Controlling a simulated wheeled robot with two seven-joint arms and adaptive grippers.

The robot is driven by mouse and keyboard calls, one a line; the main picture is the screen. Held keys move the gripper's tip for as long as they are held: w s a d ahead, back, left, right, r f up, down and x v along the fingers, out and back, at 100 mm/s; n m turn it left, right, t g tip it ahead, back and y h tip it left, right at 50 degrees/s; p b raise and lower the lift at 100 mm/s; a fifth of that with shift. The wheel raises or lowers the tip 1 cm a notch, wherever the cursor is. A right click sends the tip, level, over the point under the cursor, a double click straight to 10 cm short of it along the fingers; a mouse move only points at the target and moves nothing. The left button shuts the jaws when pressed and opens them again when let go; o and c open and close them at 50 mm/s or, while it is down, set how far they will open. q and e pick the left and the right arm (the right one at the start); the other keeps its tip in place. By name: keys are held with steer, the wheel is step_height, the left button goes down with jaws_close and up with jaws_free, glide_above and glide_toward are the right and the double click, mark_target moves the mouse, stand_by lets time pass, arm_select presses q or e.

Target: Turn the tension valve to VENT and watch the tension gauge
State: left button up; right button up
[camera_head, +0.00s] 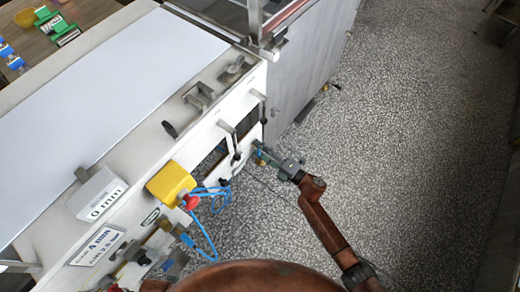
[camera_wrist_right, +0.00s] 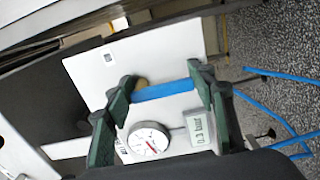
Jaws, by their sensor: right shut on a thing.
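The tension valve shows a blue handle (camera_wrist_right: 166,91) and a brass-coloured end in the right wrist view. My right gripper (camera_wrist_right: 163,88) is shut on the blue handle, one dark green finger on each side. In the head view my right gripper (camera_head: 268,156) is at the machine's lower side panel, where the handle is mostly hidden. The round white tension gauge (camera_wrist_right: 148,141) with a red needle is close below the handle in the wrist view. Beside it a small display (camera_wrist_right: 200,129) seems to read 0.3 bar, tilted. No VENT mark is legible. I cannot make out my left gripper.
The machine's white panel (camera_wrist_right: 150,55) is behind the valve. A yellow box (camera_head: 171,183) with a red button and blue hoses (camera_head: 206,238) sits left of my right gripper. A 0 mm display (camera_head: 103,204) is further left. Speckled floor (camera_head: 400,130) is open on the right.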

stand_by(0.3)
steer(key=o, duration=1.2)
steer(key=v, duration=1.2)
steer(key=shift+d+f, duration=0.1)
